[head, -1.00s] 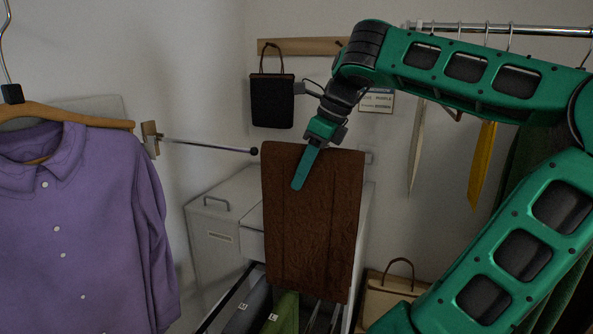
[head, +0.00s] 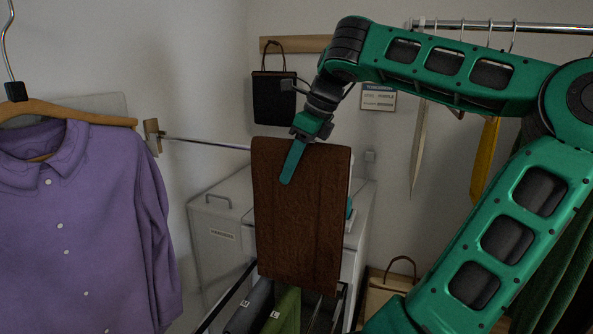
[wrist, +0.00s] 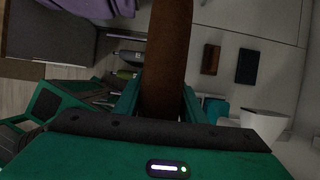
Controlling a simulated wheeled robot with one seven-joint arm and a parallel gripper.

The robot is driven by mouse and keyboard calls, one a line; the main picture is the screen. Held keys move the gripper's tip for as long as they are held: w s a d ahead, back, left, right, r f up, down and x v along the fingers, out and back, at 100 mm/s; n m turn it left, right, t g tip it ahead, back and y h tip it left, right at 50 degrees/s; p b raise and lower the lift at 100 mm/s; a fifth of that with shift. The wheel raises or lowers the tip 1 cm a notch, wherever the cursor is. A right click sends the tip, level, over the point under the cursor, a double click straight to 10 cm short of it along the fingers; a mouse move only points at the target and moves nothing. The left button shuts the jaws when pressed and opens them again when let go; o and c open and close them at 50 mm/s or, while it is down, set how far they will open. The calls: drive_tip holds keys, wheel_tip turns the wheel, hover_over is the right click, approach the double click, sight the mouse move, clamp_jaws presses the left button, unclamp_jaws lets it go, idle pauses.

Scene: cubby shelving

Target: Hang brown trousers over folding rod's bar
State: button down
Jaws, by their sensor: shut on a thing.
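The brown trousers (head: 302,215) hang folded from my gripper (head: 298,160) in the head view. My gripper is shut on their upper part, and one green finger lies across the front face. The wrist view shows the brown cloth (wrist: 166,60) running out between the two fingers. The folding rod (head: 205,143) sticks out from a wooden wall mount (head: 153,137) at the left. Its bar runs right, up to the trousers' upper left edge, and its tip is hidden behind them. I cannot tell whether cloth and bar touch.
A purple shirt (head: 75,225) hangs at the left. A black bag (head: 274,98) hangs from a wall rail behind. A white cabinet (head: 220,240) and an open drawer with folded clothes (head: 285,312) stand below. A rail (head: 510,27) with hangers is at upper right.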

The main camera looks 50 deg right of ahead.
drive_tip(key=w+a, duration=0.5)
drive_tip(key=w, duration=0.7)
drive_tip(key=w+a, duration=0.5)
drive_tip(key=w, duration=0.8)
drive_tip(key=shift+a+f, duration=0.3)
drive_tip(key=shift+f, duration=0.15)
idle(1.0)
drive_tip(key=c, duration=1.1)
unclamp_jaws()
